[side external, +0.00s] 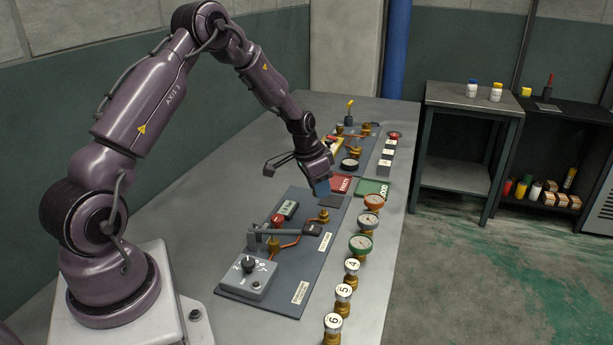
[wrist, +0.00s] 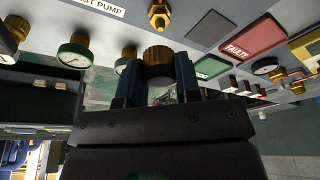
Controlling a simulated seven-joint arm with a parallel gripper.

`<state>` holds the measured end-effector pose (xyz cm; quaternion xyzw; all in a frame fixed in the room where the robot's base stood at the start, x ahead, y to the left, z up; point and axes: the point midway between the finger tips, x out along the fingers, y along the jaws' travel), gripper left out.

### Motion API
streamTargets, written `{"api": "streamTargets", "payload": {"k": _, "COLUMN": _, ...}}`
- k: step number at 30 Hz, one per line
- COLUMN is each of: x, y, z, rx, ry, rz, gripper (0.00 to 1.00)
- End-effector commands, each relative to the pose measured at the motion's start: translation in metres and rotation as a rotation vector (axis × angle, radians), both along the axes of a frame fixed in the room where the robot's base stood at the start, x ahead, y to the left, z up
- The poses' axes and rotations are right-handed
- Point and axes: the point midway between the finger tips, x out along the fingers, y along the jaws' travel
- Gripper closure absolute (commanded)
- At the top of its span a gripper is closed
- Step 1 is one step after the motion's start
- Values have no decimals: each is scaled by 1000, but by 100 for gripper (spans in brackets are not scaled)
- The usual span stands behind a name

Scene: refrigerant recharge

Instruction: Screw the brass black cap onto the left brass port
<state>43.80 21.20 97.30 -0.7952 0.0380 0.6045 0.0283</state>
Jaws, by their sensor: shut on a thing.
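My gripper (wrist: 158,75) is shut on a knurled brass cap (wrist: 158,58), held between its two blue fingers. The cap's far face is hidden, and I cannot make out any black on it. A brass port (wrist: 158,14) stands on the board beyond the cap, apart from it. In the side external view my gripper (side external: 321,188) hangs above the board, behind a brass port (side external: 324,215); the held cap cannot be made out there. Another brass fitting (side external: 273,245) stands nearer on the same board, partly behind a grey lever. I cannot tell which port is called left.
A red FAULTY pad (side external: 341,183) and green pad (side external: 373,188) lie beyond the grey board (side external: 300,270). Gauges (side external: 360,245) and numbered caps (side external: 343,293) line the bench's right edge. A grey lever (side external: 285,231) and knob box (side external: 248,278) rise from the board. The left bench is clear.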

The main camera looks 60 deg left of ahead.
Motion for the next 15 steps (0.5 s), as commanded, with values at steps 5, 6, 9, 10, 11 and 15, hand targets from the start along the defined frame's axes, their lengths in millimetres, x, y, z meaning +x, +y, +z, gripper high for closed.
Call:
{"api": "streamTargets", "payload": {"k": 5, "x": 16, "y": 1, "z": 3, "rx": 1, "ry": -1, "rz": -188, "gripper": 91}}
{"api": "streamTargets", "payload": {"k": 6, "x": 16, "y": 1, "z": 3, "rx": 0, "ry": -2, "rz": -207, "gripper": 91}}
{"api": "streamTargets", "payload": {"k": 9, "x": 15, "y": 1, "z": -1, "rx": -1, "ry": 0, "rz": -234, "gripper": 91}}
{"api": "streamTargets", "payload": {"k": 10, "x": 15, "y": 0, "z": -3, "rx": 0, "ry": 1, "rz": -236, "gripper": 91}}
{"api": "streamTargets", "payload": {"k": 11, "x": 15, "y": 0, "z": -5, "rx": -1, "ry": 1, "rz": -236, "gripper": 91}}
{"api": "streamTargets", "payload": {"k": 15, "x": 15, "y": 0, "z": -18, "rx": -1, "ry": 2, "rz": -234, "gripper": 91}}
